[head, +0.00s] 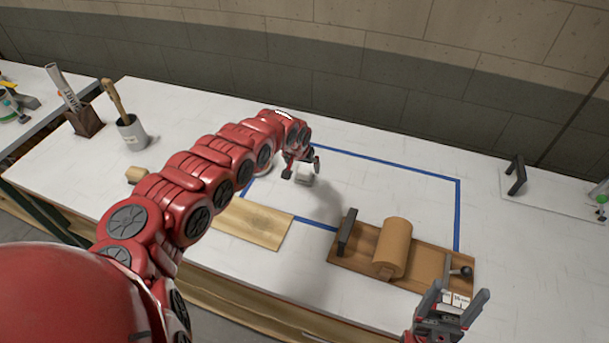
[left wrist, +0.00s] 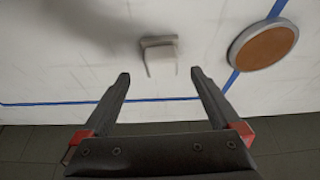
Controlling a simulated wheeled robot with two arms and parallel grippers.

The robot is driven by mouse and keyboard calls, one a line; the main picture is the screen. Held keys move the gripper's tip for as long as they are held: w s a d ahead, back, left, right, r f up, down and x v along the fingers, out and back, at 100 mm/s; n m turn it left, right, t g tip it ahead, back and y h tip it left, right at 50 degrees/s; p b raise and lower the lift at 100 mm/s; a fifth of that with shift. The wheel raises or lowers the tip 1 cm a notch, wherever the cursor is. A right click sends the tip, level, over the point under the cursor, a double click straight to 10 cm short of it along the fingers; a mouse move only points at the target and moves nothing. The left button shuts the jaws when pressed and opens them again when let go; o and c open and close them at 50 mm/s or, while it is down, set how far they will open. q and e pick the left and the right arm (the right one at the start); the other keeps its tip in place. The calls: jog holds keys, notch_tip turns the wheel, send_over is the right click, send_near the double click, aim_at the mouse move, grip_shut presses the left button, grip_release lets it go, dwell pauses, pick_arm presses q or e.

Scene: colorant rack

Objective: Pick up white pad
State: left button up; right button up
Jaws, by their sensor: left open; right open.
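The white pad (head: 304,175) is a small pale block on the white table, inside the blue tape outline. It also shows in the left wrist view (left wrist: 160,55), ahead of the fingertips and roughly centred between them. My left gripper (head: 301,167) is open and empty, over or close to the pad; its fingers also show in the left wrist view (left wrist: 160,76). The height gap between fingers and pad is hard to tell. My right gripper (head: 460,292) is open and empty at the table's front right.
A brown disc with a grey rim (left wrist: 264,45) lies beside the pad. A wooden board (head: 252,223) and a brown roll (head: 393,248) on a wooden base (head: 425,263) are nearer the front. A grey cup with a brush (head: 132,133) stands at left. The right half inside the tape is clear.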

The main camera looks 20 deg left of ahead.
aim_at(304, 169)
pick_arm(q)
jog(key=shift+w+d+f, duration=0.15)
jog(key=shift+w+f, duration=0.25)
jog(key=shift+f, duration=0.05)
jog(key=shift+w+f+p, duration=0.2)
jog(key=shift+f+p, duration=0.1)
jog(key=shift+f, duration=0.2)
jog(key=shift+w+f, duration=0.25)
jog(key=shift+b+x, duration=0.4)
jog(key=shift+x, duration=0.55)
jog(key=shift+w+a+f, duration=0.15)
jog(key=shift+a+f, duration=0.15)
jog(key=c, duration=1.4)
jog(key=shift+c, duration=0.2)
